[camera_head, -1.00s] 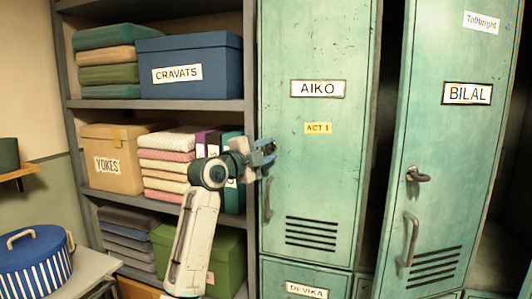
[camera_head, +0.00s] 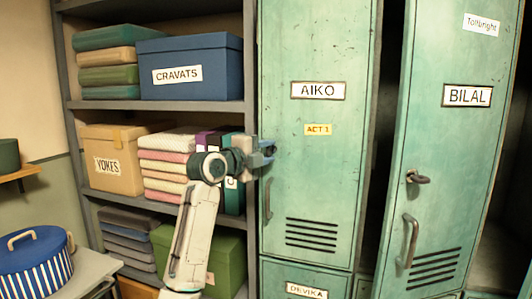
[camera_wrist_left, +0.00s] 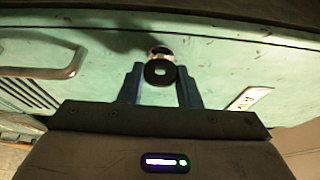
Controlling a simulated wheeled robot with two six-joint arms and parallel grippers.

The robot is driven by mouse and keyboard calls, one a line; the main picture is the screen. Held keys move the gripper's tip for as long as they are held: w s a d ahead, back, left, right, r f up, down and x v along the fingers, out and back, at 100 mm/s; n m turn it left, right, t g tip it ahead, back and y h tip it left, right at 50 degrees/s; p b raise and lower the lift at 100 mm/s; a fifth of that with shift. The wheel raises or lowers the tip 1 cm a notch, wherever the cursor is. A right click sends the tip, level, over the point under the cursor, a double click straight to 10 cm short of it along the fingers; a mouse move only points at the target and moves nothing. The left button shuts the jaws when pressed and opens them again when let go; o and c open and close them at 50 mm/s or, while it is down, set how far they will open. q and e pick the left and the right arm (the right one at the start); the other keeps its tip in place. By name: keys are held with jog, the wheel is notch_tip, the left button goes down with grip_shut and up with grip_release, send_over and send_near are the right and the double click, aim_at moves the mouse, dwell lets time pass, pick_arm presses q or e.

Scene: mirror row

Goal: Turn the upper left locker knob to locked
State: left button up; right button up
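The upper left locker door (camera_head: 315,190), green and labelled AIKO, is closed. Its knob (camera_wrist_left: 160,71) shows in the left wrist view as a dark round disc with a pale spot at its centre. My left gripper (camera_head: 269,154) is at the left edge of this door, above its handle, and hides the knob in the head view. In the left wrist view the two blue fingers of the left gripper (camera_wrist_left: 160,88) stand apart on either side of the knob, with gaps visible. My right gripper is not in view.
The door handle (camera_head: 267,198) hangs just below my left gripper. The BILAL locker door (camera_head: 446,150) to the right stands ajar, with its own knob (camera_head: 417,176) and handle (camera_head: 410,240). Shelves with boxes, including the blue CRAVATS box (camera_head: 190,67), stand to the left.

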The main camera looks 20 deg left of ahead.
pick_arm(q)
jog(key=o, duration=0.4)
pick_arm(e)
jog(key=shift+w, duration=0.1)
pick_arm(q)
jog(key=shift+s+a, duration=0.2)
jog(key=shift+s, duration=0.2)
jog(key=b+v, duration=0.2)
jog(key=v, duration=0.8)
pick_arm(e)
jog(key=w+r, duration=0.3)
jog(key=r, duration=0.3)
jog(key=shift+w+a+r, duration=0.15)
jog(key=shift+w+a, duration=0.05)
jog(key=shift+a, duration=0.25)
